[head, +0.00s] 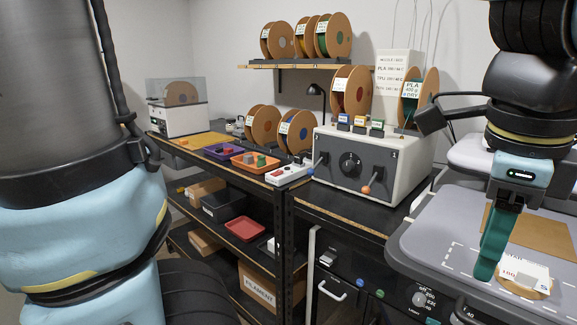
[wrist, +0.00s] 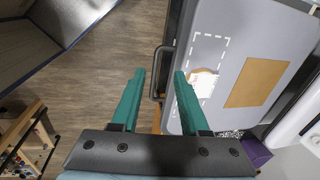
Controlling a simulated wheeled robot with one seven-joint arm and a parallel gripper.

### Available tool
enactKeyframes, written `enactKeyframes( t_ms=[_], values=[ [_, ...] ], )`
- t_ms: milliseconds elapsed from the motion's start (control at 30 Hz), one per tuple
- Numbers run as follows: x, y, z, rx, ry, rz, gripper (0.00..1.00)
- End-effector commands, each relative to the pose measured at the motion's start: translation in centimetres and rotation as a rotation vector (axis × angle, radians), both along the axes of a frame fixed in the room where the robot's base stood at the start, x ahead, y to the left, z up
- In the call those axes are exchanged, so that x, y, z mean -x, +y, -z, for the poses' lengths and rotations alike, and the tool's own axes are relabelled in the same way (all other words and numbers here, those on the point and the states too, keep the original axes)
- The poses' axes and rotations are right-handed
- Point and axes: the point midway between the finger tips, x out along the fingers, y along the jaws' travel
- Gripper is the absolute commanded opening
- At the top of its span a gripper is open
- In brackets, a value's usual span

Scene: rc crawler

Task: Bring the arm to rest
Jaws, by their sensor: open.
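My gripper (head: 486,272) hangs from my arm at the right of the head view, its teal fingers pointing down over the grey work surface (head: 425,235). In the wrist view my gripper (wrist: 159,74) is open, with a wide gap and nothing between the fingers. A tan and white labelled object (head: 527,280) lies on the grey surface inside a white dashed outline, just right of the fingertips in the head view. In the wrist view this object (wrist: 203,82) shows beside the right finger, partly hidden. I cannot tell how far above the surface the fingertips are.
A brown sheet (wrist: 255,82) lies on the grey surface. A grey control box (head: 372,163) with a knob and levers stands left of my arm, with filament spools (head: 351,91) on top. Open floor (wrist: 110,50) shows below.

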Motion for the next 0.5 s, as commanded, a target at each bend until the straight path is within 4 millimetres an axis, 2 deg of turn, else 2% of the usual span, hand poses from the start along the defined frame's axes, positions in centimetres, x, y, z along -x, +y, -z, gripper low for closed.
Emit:
enactKeyframes(
  t_ms=[267, 367, 500],
  values=[
    [-3.7, 1.0, 1.6, 0.013, 0.027, -0.194, 0.45],
    [-5.5, 1.6, 2.3, 0.021, 0.039, -0.293, 0.45],
    [-8.9, 3.3, 3.9, 0.035, 0.063, -0.486, 0.45]
  ],
)
